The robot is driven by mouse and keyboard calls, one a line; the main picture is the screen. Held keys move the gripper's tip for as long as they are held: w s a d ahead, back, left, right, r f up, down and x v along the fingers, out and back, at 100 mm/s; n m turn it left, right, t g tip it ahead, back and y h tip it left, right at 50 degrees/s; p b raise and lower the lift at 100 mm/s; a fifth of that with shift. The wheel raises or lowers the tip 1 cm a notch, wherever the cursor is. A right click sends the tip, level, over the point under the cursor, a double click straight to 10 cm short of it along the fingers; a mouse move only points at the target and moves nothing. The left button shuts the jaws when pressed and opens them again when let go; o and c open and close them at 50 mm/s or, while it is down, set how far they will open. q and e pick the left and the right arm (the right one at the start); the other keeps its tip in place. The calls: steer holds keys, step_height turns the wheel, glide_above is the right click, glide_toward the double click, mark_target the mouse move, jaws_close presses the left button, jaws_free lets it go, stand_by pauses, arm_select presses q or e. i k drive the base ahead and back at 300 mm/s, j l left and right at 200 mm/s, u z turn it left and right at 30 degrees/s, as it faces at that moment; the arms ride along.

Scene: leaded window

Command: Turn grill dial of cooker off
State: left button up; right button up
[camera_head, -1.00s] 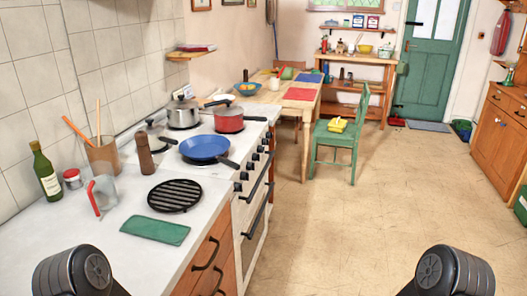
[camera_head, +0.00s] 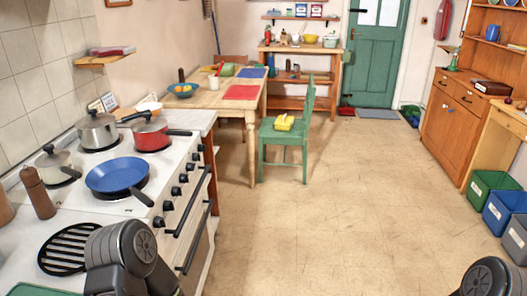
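The white cooker (camera_head: 150,215) stands at the left, with a column of black dials (camera_head: 176,191) along its front edge. Several dials show; which one is the grill dial and how it is set is too small to tell. A blue frying pan (camera_head: 116,174), a red pot (camera_head: 150,134), a steel pot (camera_head: 97,130) and a lidded pan (camera_head: 54,165) sit on the hob. Dark rounded parts of my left arm (camera_head: 122,250) and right arm (camera_head: 489,278) show at the bottom edge. Neither gripper's fingers are in view.
A wooden table (camera_head: 215,95) with a red mat stands beyond the cooker, with a green chair (camera_head: 285,135) beside it. The tan floor (camera_head: 330,210) is clear. Crates (camera_head: 492,190) and a wooden dresser (camera_head: 455,125) line the right. A pepper mill (camera_head: 38,193) stands near the hob.

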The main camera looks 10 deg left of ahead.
mark_target(189, 167)
steer(key=i+l+z, duration=0.1)
steer(key=i, duration=0.8)
steer(key=i+l+z, duration=0.1)
steer(key=i, duration=0.85)
steer(key=i+l+u, duration=0.1)
steer(key=i+u, duration=0.35)
steer(key=i+l+u, duration=0.25)
steer(key=u, duration=0.2)
steer(key=i+l+u, duration=0.65)
steer(key=l+u, duration=0.25)
steer(key=i+l+u, duration=0.2)
steer(key=l+u, duration=0.7)
steer(key=l, duration=0.15)
steer(key=i, duration=0.05)
